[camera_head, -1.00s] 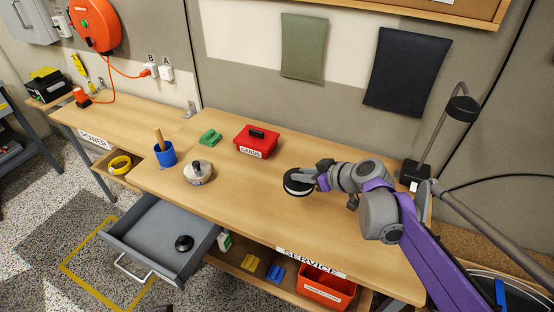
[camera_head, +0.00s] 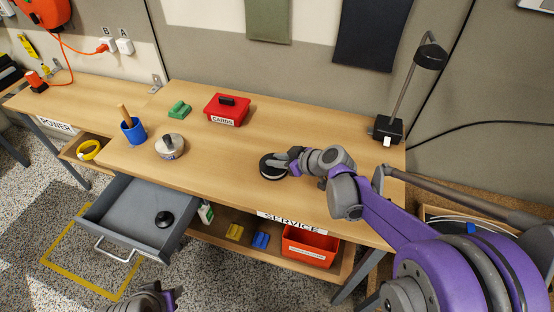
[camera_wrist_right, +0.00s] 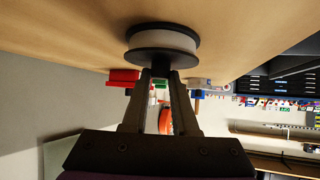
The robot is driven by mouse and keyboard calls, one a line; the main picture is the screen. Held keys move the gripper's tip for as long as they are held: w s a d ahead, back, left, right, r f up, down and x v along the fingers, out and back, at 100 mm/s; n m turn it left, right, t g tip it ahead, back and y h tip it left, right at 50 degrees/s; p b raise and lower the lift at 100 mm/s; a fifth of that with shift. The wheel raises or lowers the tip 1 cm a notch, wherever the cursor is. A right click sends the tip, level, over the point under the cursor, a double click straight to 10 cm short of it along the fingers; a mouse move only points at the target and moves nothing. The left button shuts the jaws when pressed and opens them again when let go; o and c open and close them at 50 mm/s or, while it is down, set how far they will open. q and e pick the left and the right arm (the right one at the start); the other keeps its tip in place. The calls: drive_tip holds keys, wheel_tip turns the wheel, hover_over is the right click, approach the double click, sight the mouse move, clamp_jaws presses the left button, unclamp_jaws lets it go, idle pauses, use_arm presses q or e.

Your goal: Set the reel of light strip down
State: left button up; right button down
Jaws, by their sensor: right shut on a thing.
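The reel of light strip (camera_head: 272,168) has black flanges and a white strip wound between them. It lies flat at or just above the middle of the wooden bench top (camera_head: 225,160); I cannot tell whether it touches. My right gripper (camera_head: 293,158) is shut on it from the right side. In the right wrist view, which is upside down, the fingers (camera_wrist_right: 160,78) close on a black hub part of the reel (camera_wrist_right: 165,42). Part of my left arm and gripper (camera_head: 165,296) shows at the bottom edge; its jaw state is unclear.
A round tin-like object (camera_head: 170,147), blue cup (camera_head: 133,132), green block (camera_head: 179,109) and red CARDS box (camera_head: 227,110) stand left of and behind the reel. A lamp (camera_head: 388,130) stands at the back right. A grey drawer (camera_head: 110,205) hangs open. Bench around the reel is clear.

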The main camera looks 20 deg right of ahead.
drive_tip(key=c, duration=0.7)
unclamp_jaws()
drive_tip(key=shift+f, duration=0.1)
